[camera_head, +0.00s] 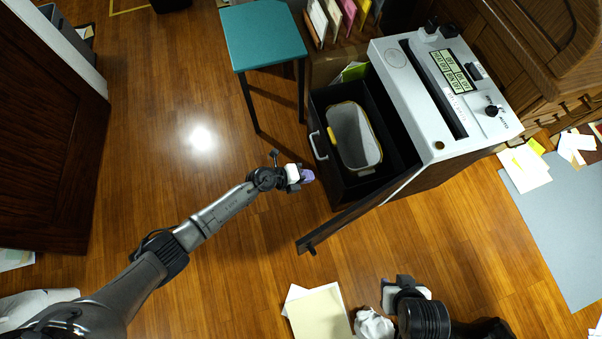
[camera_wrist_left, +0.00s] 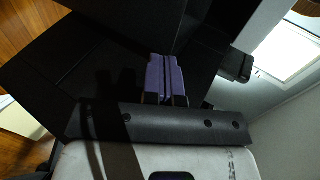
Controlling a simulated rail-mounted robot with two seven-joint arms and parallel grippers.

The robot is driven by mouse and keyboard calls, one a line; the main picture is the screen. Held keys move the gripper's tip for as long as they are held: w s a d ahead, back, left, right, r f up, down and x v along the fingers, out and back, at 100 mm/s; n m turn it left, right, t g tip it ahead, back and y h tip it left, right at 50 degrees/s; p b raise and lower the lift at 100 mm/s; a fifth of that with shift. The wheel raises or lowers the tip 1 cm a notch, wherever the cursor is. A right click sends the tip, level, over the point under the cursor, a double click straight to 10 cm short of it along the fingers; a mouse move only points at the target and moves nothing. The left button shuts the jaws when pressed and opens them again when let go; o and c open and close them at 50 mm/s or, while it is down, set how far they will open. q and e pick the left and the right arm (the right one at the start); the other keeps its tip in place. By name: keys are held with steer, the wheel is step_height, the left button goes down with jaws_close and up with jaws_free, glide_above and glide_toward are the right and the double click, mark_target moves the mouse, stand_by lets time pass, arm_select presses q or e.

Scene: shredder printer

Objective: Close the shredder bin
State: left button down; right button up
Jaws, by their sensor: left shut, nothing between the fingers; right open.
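The shredder (camera_head: 443,97) has a light grey top with a control panel and stands at the upper right. Its black bin (camera_head: 317,114) is pulled out to the left, with a pale handle (camera_head: 318,146) on its front. A grey bucket with a yellow rim (camera_head: 353,138) sits inside. My left gripper (camera_head: 307,175) is shut and empty, close to the lower part of the bin's front. In the left wrist view its purple fingers (camera_wrist_left: 165,78) are together before dark panels; I cannot tell whether they touch. My right gripper (camera_head: 405,283) is open, low in the head view, away from the bin.
A dark door panel (camera_head: 345,219) juts out from the shredder's lower side. A teal-topped stool (camera_head: 262,35) stands left of the bin. Papers (camera_head: 320,311) and a crumpled white item (camera_head: 373,325) lie on the floor.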

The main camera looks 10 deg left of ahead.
mark_target(337, 171)
arm_select(q)
steer(key=b+x, duration=0.1)
steer(key=x, duration=0.1)
steer(key=b+x, duration=0.1)
steer(key=x, duration=0.2)
steer(key=r+b+x, duration=0.1)
steer(key=x, duration=0.1)
steer(key=shift+w+d+f+b, duration=0.1)
steer(key=shift+w+d+b, duration=0.3)
steer(key=shift+d, duration=0.1)
steer(key=shift+w+d, duration=0.2)
steer(key=shift+d, duration=0.3)
